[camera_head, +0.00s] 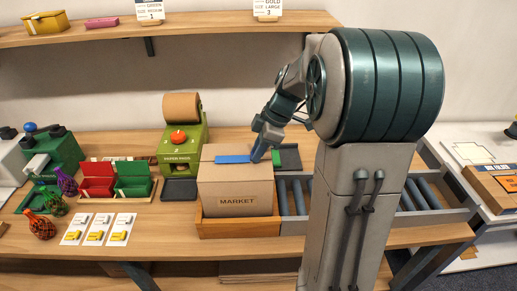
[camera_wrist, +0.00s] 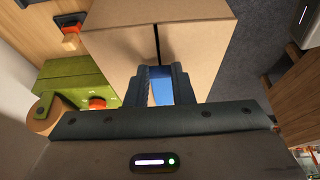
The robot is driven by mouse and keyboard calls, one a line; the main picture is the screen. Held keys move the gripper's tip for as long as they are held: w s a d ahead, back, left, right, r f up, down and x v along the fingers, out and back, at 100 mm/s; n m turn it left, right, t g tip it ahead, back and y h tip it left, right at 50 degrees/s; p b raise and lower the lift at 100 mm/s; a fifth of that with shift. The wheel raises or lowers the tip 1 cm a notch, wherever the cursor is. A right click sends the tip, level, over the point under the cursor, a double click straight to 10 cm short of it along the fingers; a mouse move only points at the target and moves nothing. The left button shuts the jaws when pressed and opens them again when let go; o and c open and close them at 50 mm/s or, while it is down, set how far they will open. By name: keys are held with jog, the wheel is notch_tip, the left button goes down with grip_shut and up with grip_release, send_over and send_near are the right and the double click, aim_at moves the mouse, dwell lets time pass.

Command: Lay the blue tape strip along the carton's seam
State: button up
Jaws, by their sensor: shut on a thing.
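The brown carton (camera_head: 235,193), marked MARKET, stands closed with its top facing up. The blue tape strip (camera_head: 232,159) shows flat at the level of the carton's top; I cannot tell if it touches the board. My gripper (camera_head: 259,153) is at the right end of the strip, over the carton's top right side. In the wrist view my gripper (camera_wrist: 165,72) is shut on the strip (camera_wrist: 160,92), which shows blue between the fingers. The carton (camera_wrist: 200,35) fills the upper middle there, and its dark seam (camera_wrist: 157,45) runs in line with the fingers. The rest of the strip is hidden there.
The carton stands in a wooden tray (camera_head: 238,228) beside a roller conveyor (camera_head: 292,196). A green paper machine (camera_head: 184,148) stands behind left. Red and green bins (camera_head: 133,178), printed cards (camera_head: 97,229) and filled net bags (camera_head: 40,226) lie left. A shelf (camera_head: 190,29) runs above.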

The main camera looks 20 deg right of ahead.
jog(key=shift+b, duration=0.3)
dwell(0.5)
jog(key=o, duration=1)
jog(key=shift+r, duration=0.1)
notch_tip(320, 180, up, 7)
jog(key=p, duration=0.3)
jog(key=shift+p, duration=0.4)
